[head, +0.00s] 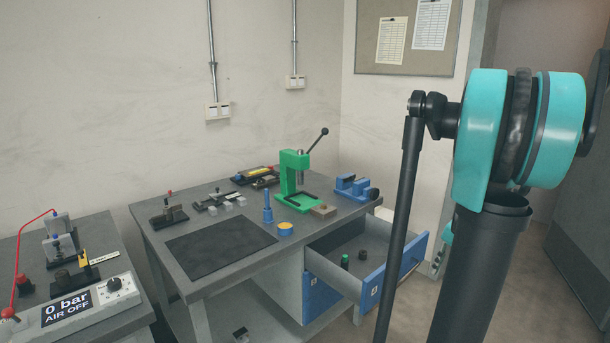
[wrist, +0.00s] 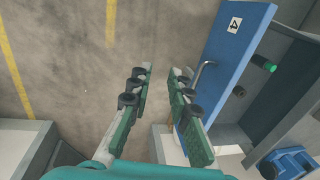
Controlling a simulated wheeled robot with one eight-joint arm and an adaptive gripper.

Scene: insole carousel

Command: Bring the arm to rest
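My arm (head: 520,130) fills the right side of the head view, with teal joint covers and dark links. My gripper is outside the head view. In the wrist view my gripper (wrist: 162,76) is open, with its two green-padded fingers apart and only floor seen between their tips. Nothing is held. The right finger shows just left of the metal handle of an open drawer (wrist: 227,45), marked 4. I cannot tell whether they touch.
The open blue-fronted drawer (head: 372,290) juts from the workbench (head: 170,245) and holds small dark and green-topped cylinders. A green press (head: 294,175) and blue vise (head: 352,186) stand on the bench. A pressure unit (head: 85,304) reads "0 bar AIR OFF". Open floor lies beyond the drawer.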

